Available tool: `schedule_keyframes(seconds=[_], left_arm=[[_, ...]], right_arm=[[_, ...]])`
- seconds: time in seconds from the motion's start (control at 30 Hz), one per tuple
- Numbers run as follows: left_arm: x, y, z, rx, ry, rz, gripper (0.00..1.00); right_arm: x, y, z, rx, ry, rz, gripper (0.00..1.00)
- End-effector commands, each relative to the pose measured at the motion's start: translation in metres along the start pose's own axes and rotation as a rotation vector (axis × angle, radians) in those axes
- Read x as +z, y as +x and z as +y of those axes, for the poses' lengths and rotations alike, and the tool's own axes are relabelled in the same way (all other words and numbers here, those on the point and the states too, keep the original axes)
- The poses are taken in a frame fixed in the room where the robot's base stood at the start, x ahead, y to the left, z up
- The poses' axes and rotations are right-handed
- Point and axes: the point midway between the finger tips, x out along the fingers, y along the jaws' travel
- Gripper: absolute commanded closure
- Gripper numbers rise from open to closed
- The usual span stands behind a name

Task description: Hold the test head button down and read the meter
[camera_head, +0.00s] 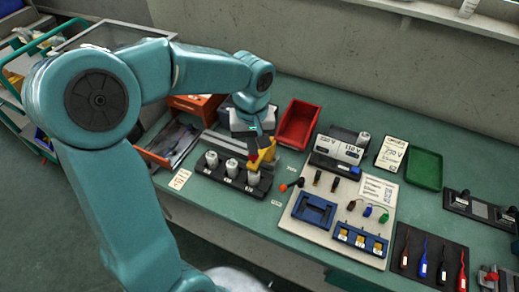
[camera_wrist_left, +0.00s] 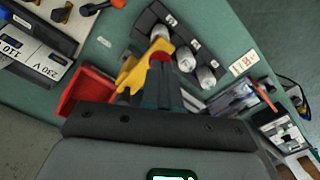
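A yellow part (camera_head: 264,153) with a red button-like spot (camera_head: 253,157) stands at the back of a black rack (camera_head: 222,177). I take it for the test head. In the left wrist view the yellow part (camera_wrist_left: 130,75) and red spot (camera_wrist_left: 186,58) lie right by the fingertips. My left gripper (camera_head: 259,136) points down over it; its dark fingers (camera_wrist_left: 160,62) look close together. I cannot tell whether they touch the red spot. A blue and white box (camera_head: 340,150) stands to the right; its labels read 110 V and 230 V in the wrist view (camera_wrist_left: 35,60). No meter reading is legible.
Three white cylinders (camera_head: 232,166) stand in the black rack. A red bin (camera_head: 298,124) is behind the gripper, an open drawer (camera_head: 170,145) to its left. A white board (camera_head: 340,215) with blue fixtures and a green tray (camera_head: 424,168) are to the right.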

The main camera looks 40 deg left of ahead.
Motion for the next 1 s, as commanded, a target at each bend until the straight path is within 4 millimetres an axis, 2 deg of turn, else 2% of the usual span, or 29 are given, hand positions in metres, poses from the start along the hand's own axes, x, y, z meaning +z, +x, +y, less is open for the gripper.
schedule_keyframes(seconds=[0.73,1.0], left_arm=[[0.000,0.020,0.000,-0.001,0.000,-0.001,1.00],[0.000,0.020,0.000,-0.001,0.000,-0.001,1.00]], right_arm=[[0.000,0.016,0.006,0.000,0.000,0.000,0.57],[0.000,0.016,0.006,0.000,0.000,0.000,0.57]])
